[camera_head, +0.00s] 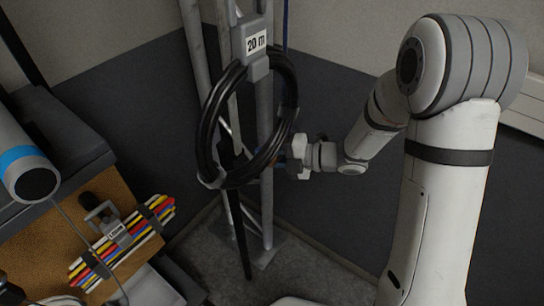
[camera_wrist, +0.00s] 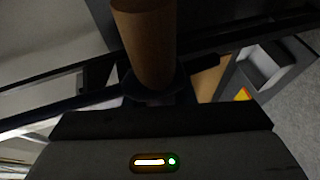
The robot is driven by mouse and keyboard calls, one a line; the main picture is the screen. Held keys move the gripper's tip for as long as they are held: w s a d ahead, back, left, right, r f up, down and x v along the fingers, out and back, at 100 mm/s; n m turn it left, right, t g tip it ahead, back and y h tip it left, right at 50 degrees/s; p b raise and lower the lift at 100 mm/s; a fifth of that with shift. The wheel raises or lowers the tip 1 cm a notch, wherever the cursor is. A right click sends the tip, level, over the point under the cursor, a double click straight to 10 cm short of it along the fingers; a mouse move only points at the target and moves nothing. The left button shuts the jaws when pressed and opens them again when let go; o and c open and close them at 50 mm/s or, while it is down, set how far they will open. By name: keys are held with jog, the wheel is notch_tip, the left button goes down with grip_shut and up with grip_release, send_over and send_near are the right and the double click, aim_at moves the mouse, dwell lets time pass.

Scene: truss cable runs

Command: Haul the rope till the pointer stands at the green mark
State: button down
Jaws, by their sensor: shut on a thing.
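My gripper (camera_head: 292,160) is at the truss, just right of the lower part of the black cable coil. In the wrist view a brown, wood-like round handle (camera_wrist: 146,45) with a dark collar stands up from between my jaws, which are shut on it. The handle is mostly hidden in the head view. A thin blue line, perhaps the rope (camera_head: 286,25), hangs at the top right of the truss; its lower run is lost behind the coil. I cannot make out a pointer or a green mark in either view.
A black cable coil (camera_head: 207,125) with a "20 m" tag (camera_head: 256,42) hangs on the grey truss (camera_head: 266,215). At lower left, a brown board (camera_head: 45,245) bears a bundle of coloured sticks or cables (camera_head: 150,225). The grey floor right of the truss is clear.

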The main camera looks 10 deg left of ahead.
notch_tip(320, 180, down, 6)
jog(key=b, duration=0.4)
jog(key=c, duration=1.2)
grip_release()
jog(key=shift+d, duration=0.1)
jog(key=v, duration=0.7)
jog(key=shift+d, duration=0.3)
jog(key=shift+r, duration=0.1)
